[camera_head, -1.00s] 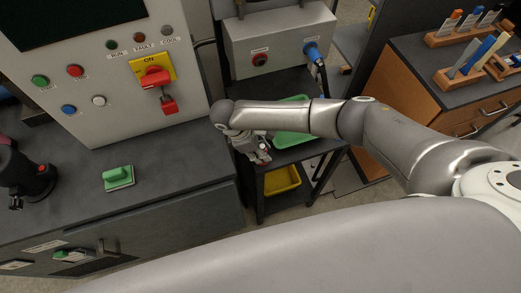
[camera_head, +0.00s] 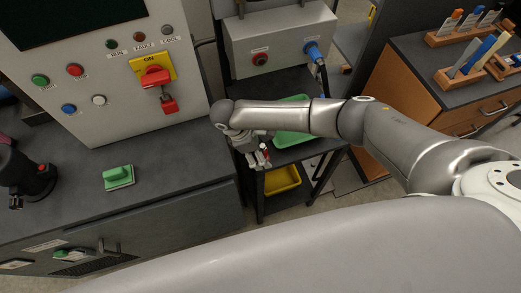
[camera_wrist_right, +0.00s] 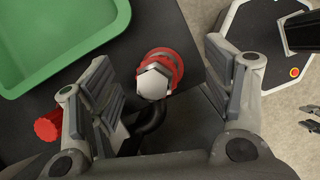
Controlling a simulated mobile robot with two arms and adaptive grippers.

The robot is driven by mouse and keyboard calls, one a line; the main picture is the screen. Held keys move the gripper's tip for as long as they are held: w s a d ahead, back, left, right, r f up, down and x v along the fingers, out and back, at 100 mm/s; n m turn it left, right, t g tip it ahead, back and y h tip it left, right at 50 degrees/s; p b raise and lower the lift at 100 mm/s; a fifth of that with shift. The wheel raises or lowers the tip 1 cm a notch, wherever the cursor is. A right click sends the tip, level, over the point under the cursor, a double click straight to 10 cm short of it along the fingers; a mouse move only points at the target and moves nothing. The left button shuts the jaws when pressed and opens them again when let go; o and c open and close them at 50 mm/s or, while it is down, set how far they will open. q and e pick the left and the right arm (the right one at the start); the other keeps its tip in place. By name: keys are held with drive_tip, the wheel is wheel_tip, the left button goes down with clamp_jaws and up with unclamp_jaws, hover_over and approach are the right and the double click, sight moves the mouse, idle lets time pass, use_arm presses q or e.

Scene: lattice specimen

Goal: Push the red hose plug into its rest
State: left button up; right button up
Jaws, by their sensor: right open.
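The red hose plug (camera_wrist_right: 174,63) shows in the right wrist view as a pale hexagonal end with red rings around it. A black hose curves beneath it. It lies between the fingers of my right gripper (camera_wrist_right: 158,86), which is open, with a visible gap on both sides. In the head view my right gripper (camera_head: 256,158) is over the front left of the dark cart, with a small red part beside its fingers. The pictures do not clearly show the rest or whether the plug is seated in it. My left gripper is not in view.
A green tray (camera_wrist_right: 66,38) lies close beside the plug on the cart. A red knurled knob (camera_wrist_right: 48,125) is just outside one finger. A yellow bin (camera_head: 283,181) sits on the lower shelf. A grey box (camera_head: 280,38) with a blue connector stands behind.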

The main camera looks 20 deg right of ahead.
drive_tip(key=shift+r, duration=0.1)
drive_tip(key=shift+p+v, duration=2)
drive_tip(key=shift+v, duration=0.5)
drive_tip(key=shift+r, duration=0.1)
drive_tip(key=v, duration=1.1)
drive_tip(key=shift+a+r, duration=0.2)
drive_tip(key=shift+r, duration=0.1)
